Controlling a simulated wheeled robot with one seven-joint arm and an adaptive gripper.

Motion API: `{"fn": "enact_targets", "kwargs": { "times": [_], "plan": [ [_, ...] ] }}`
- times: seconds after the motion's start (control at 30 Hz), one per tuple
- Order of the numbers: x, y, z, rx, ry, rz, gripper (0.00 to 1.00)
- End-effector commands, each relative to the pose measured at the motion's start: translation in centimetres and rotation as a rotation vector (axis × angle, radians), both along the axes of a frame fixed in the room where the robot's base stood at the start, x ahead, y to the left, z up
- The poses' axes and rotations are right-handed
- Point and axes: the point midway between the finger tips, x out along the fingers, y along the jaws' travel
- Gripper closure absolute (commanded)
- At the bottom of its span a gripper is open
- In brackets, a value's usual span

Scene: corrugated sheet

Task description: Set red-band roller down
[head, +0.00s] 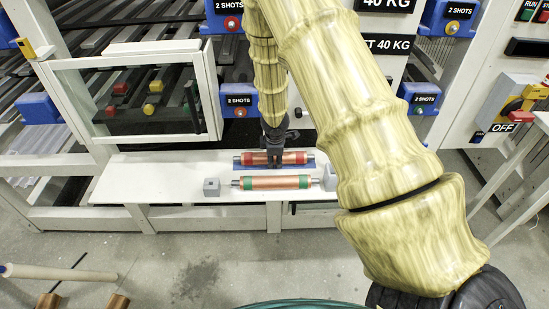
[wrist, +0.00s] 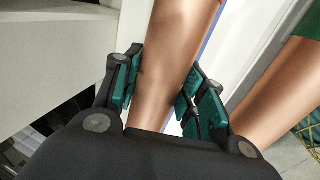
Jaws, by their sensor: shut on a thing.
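The red-band roller (head: 295,157) is a copper-coloured cylinder with red bands and grey end pins. In the head view it lies level over a blue patch (head: 240,165) at the back of the white shelf; whether it touches the shelf I cannot tell. My gripper (head: 274,160) comes down from above and is shut on the roller's middle. In the wrist view the teal finger pads of my gripper (wrist: 160,95) sit on both sides of the roller's copper body (wrist: 165,60). A green-band roller (head: 273,182) lies parallel in front, and its edge shows in the wrist view (wrist: 280,85).
The white shelf (head: 140,180) has free room at its left. Grey blocks stand by the green-band roller's ends, the left one (head: 211,187) clear of it. A white-framed clear guard (head: 135,95) stands open behind the shelf. Blue "2 SHOTS" units (head: 239,101) sit behind.

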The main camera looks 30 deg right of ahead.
Motion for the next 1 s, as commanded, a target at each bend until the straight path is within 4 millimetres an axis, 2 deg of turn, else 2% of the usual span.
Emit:
{"fn": "enact_targets", "kwargs": {
  "times": [0.73,0.77,0.87,1.0],
  "plan": [
    [-0.2,0.1,-1.5,0.002,0.003,0.0,1.0],
    [-0.3,0.1,-1.7,0.002,0.006,0.0,0.58],
    [-0.3,0.1,-1.8,0.003,0.006,0.0,0.4],
    [-0.3,0.1,-1.7,0.002,0.006,0.0,0.38]
  ]
}}
